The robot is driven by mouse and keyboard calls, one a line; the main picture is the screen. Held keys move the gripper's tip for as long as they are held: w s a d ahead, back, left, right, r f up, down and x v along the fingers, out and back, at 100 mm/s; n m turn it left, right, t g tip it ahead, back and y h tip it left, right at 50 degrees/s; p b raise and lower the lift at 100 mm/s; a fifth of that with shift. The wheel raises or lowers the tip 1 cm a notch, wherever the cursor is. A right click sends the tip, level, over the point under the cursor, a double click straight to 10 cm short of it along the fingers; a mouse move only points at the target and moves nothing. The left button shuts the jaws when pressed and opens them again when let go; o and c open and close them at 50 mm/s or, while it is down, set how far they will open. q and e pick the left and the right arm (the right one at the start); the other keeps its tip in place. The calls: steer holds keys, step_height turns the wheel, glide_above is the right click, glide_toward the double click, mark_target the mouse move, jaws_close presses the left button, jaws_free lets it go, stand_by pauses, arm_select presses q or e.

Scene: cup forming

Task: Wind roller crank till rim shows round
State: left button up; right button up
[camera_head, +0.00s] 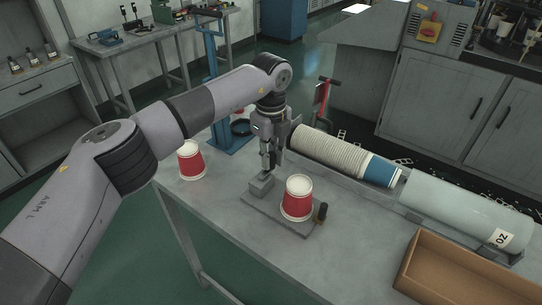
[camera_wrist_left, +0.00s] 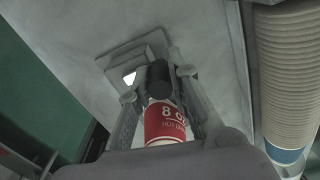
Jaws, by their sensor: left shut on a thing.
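My left gripper (camera_head: 267,163) points down over a small grey block (camera_head: 261,184) on a flat grey plate (camera_head: 245,208). In the left wrist view, a black knob (camera_wrist_left: 158,80), apparently the crank's grip, sits between its two fingers. The fingers are shut on it. A red and white paper cup (camera_head: 298,198) stands upright on the plate, right of the gripper. It also shows in the left wrist view (camera_wrist_left: 165,122) beyond the knob, with "8 oz" lettering. The crank arm is mostly hidden. I cannot tell how rounded the cup's rim is. My right gripper is not in view.
Another red and white cup (camera_head: 190,160) stands on the table at left. A dark post (camera_head: 322,212) stands right of the middle cup. A blue stand (camera_head: 228,140) is behind.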

arm_select(q)
steer(key=shift+d, duration=0.1)
jaws_close()
